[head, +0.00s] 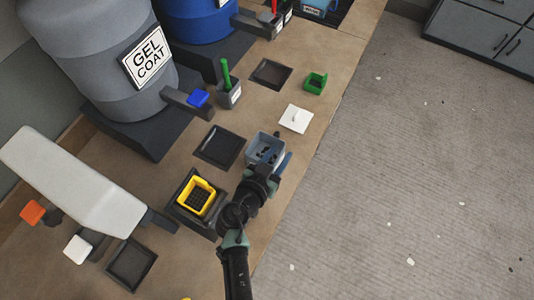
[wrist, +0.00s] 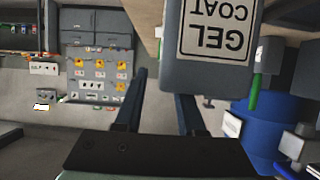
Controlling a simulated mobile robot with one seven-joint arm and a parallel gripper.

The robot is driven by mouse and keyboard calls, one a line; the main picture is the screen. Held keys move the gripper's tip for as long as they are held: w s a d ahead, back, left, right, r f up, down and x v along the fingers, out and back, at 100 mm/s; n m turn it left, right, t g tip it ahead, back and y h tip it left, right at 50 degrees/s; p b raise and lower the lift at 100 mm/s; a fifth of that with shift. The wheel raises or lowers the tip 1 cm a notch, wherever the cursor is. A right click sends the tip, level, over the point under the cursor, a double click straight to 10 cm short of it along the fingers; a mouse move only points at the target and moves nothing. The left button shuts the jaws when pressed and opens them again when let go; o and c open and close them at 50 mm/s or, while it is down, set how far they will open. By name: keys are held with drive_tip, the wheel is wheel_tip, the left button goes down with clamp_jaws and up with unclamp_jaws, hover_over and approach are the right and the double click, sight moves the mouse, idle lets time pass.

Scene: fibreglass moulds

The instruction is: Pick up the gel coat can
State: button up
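The gel coat can (head: 262,137) is a grey, square, open-topped can near the bench's front edge. In the wrist view, which is upside down, the can (wrist: 175,75) fills the upper right and carries a white GEL COAT label. My gripper (head: 275,160) is at the can in the head view. In the wrist view my gripper (wrist: 160,85) has its two dark fingers apart, with a gap between them. The can hides the tip of the right finger. I cannot tell whether either finger touches the can.
A large grey drum (head: 95,60) marked GEL COAT and a blue drum (head: 205,20) stand behind. A yellow bin (head: 197,197) sits in a dark tray beside my arm. A white square (head: 296,118) and green bin (head: 316,83) lie beyond the can. The floor at right is clear.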

clamp_jaws()
idle(1.0)
drive_tip(key=shift+r, duration=0.15)
idle(0.4)
